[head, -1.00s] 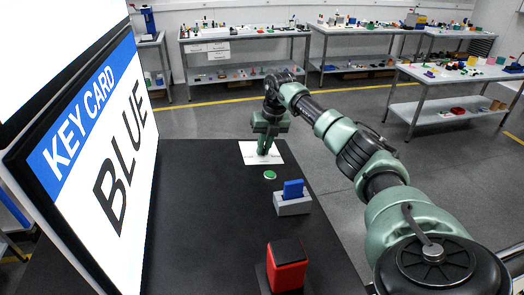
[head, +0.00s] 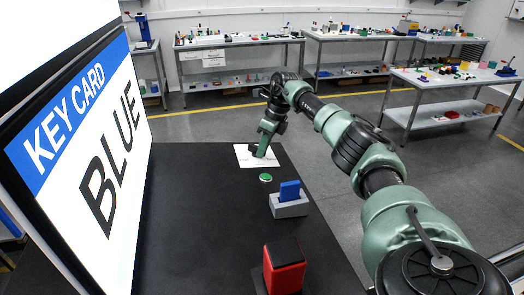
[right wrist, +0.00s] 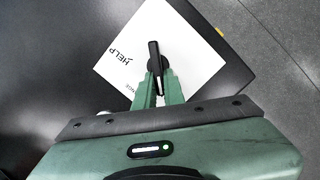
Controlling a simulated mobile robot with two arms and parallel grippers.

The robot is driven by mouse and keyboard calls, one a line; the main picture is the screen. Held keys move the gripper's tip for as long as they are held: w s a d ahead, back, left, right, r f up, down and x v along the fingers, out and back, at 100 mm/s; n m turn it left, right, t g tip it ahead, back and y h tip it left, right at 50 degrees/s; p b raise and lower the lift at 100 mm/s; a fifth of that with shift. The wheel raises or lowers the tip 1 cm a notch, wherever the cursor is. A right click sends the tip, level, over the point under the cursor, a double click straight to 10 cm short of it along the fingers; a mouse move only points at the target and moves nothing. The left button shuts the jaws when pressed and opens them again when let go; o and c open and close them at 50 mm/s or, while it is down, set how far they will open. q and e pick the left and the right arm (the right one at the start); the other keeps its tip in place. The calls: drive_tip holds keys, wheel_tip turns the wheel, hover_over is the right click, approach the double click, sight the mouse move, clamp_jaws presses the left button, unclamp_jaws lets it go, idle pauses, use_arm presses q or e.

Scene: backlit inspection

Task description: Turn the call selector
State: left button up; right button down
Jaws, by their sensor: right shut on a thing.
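The call selector (right wrist: 153,50) is a black knob with a long pointer bar on a white plate (right wrist: 193,48). In the right wrist view the bar stands nearly upright in the picture. The word HELP is printed left of the knob; other lettering is partly hidden by the fingers. My right gripper (right wrist: 160,88) is shut on the selector's bar. In the head view the right gripper (head: 259,151) reaches down to the white plate (head: 242,161) at the table's far end, and hides the knob. My left gripper is not in view.
On the black table (head: 205,225) a green button (head: 265,178), a blue card (head: 290,191) in a grey holder (head: 290,209) and a red block (head: 284,266) stand nearer. A large sign (head: 100,150) reading KEY CARD BLUE stands at left. Cluttered benches are behind.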

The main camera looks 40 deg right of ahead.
drive_tip(key=shift+d+n, duration=0.15)
drive_tip(key=shift+n, duration=0.65)
drive_tip(key=c, duration=1.5)
unclamp_jaws()
drive_tip(key=shift+d+r+b, duration=0.15)
drive_tip(key=shift+r+b, duration=0.25)
drive_tip(key=shift+r, duration=0.15)
drive_tip(key=b+v, duration=0.1)
drive_tip(key=v, duration=0.5)
drive_tip(key=shift+r+b, duration=0.35)
drive_tip(key=shift+s+d, duration=0.1)
